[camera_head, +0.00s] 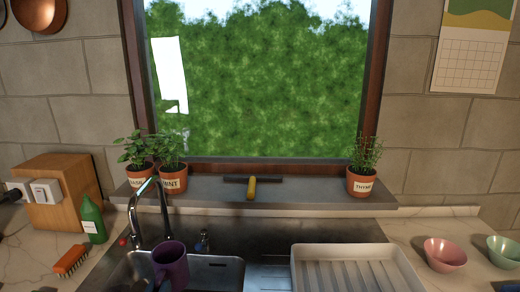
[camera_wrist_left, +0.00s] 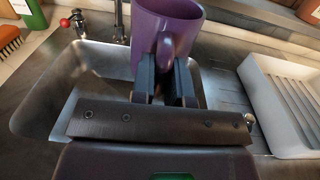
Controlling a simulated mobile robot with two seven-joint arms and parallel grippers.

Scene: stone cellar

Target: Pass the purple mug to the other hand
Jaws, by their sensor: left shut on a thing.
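The purple mug (camera_head: 171,264) is upright above the sink at the bottom of the head view. It also shows in the left wrist view (camera_wrist_left: 152,38), where its handle faces my left gripper (camera_wrist_left: 164,68). The two dark fingers are shut on the handle, one on each side of it. In the head view, only a small dark part of my left gripper shows beside the mug at the bottom edge. My right gripper is in neither view.
A white dish rack (camera_head: 298,262) stands right of the sink (camera_head: 226,272), with pink (camera_head: 445,254) and green (camera_head: 504,251) bowls beyond. The faucet (camera_head: 133,215) rises behind the mug. A green bottle (camera_head: 93,220) and an orange brush (camera_head: 71,261) are at left. Potted herbs line the sill.

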